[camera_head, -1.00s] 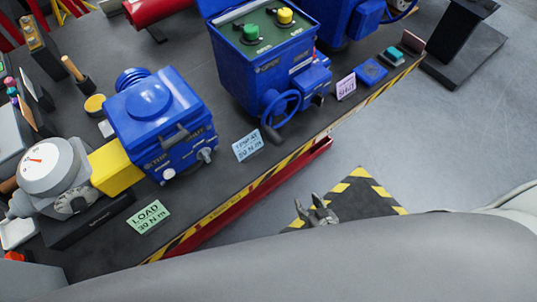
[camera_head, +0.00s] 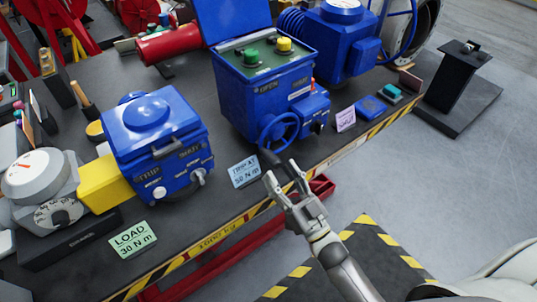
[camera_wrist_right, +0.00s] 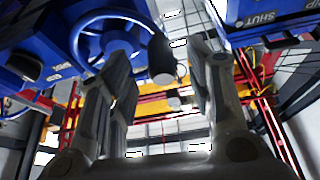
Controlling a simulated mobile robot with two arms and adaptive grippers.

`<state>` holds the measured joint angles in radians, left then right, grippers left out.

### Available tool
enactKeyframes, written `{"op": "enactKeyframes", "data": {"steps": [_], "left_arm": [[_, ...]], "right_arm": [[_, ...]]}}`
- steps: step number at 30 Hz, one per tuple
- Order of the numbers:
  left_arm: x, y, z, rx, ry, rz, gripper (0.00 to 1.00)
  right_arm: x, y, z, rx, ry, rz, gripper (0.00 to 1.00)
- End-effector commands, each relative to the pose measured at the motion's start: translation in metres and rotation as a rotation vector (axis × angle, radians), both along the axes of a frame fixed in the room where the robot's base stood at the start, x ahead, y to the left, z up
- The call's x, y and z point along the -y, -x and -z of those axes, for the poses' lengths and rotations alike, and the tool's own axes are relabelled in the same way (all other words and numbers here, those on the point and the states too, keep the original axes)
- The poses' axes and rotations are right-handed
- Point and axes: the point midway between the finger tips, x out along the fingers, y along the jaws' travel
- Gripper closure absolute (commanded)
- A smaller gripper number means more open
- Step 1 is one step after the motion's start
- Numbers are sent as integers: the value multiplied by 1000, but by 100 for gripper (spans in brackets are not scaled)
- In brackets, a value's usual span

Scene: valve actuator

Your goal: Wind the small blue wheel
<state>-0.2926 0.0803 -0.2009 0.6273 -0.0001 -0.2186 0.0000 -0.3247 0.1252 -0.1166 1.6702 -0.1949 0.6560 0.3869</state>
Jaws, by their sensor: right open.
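The small blue wheel (camera_head: 279,132) sits on the front of the middle blue actuator box (camera_head: 262,88), low on its right side. A dark handle (camera_head: 268,156) hangs at the wheel's lower left rim. My right gripper (camera_head: 285,172) is open just in front of and below the wheel, close to the handle. In the right wrist view the wheel (camera_wrist_right: 80,40) is at upper left, and the dark handle (camera_wrist_right: 162,58) shows between the spread fingers of the gripper (camera_wrist_right: 160,85). I cannot tell if a finger touches it. My left gripper is not in view.
A "TRIP AT 50 N m" card (camera_head: 244,171) stands left of the gripper. Another blue box (camera_head: 156,140) with a yellow coupling (camera_head: 104,182) is on the left. The bench's striped front edge (camera_head: 215,238) runs below. Open floor lies to the right.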

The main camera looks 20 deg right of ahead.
Motion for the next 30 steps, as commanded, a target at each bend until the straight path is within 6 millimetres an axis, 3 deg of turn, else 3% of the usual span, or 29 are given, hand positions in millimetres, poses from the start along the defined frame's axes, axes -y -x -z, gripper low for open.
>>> {"op": "enactKeyframes", "data": {"steps": [9,23,30], "left_arm": [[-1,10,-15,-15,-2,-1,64],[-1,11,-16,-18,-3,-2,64],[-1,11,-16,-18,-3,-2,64]], "right_arm": [[-14,-44,-20,0,0,1,53],[-17,-54,-23,-2,0,1,53],[-17,-54,-23,-2,0,1,84]]}}
